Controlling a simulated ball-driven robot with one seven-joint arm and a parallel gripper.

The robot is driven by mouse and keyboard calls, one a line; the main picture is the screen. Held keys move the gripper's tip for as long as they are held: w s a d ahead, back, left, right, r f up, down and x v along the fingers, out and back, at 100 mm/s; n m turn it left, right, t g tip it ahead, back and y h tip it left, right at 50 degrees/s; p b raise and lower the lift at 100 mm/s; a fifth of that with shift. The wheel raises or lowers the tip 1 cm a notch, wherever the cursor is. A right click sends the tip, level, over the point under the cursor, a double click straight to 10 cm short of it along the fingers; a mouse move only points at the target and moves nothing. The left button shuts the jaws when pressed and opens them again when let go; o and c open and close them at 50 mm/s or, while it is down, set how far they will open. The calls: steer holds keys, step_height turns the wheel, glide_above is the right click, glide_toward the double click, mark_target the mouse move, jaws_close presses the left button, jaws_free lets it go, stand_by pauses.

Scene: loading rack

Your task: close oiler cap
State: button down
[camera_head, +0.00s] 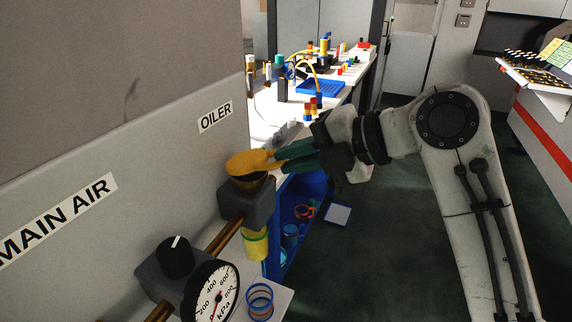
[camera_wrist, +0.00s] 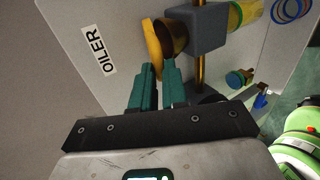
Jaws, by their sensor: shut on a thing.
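The oiler cap (camera_head: 252,161) is a yellow-orange lid at the top of the oiler, below the OILER label. The oiler body (camera_head: 247,201) is a dark grey block with a yellow-green bowl beneath it. My gripper (camera_head: 282,158) comes in from the right, its green fingers shut on the cap's edge. In the wrist view, the finger tips (camera_wrist: 159,70) meet the cap (camera_wrist: 152,48) next to the dark brassy neck (camera_wrist: 174,37). The cap lies over the neck and looks slightly tilted. I cannot tell whether it is fully seated.
A pressure gauge (camera_head: 212,293) and a black knob (camera_head: 176,257) sit lower left on the brass pipe. The grey panel (camera_head: 110,150) stands close on the left. A cluttered white bench (camera_head: 335,95) is behind. The green floor on the right is open.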

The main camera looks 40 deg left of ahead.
steer(key=f+y+b, duration=0.1)
steer(key=b, duration=0.1)
steer(key=f+y+b, duration=0.1)
steer(key=b, duration=0.1)
steer(key=f+y+b, duration=0.1)
steer(key=b, duration=0.1)
steer(key=shift+w+d+f+g, duration=0.15)
steer(key=shift+d+f+g, duration=0.2)
steer(key=shift+d+g, duration=0.05)
steer(key=c, duration=1.1)
jaws_free()
steer(key=shift+c, duration=0.2)
steer(key=v, duration=1)
steer(key=shift+d+b, duration=0.4)
steer(key=shift+b, duration=0.05)
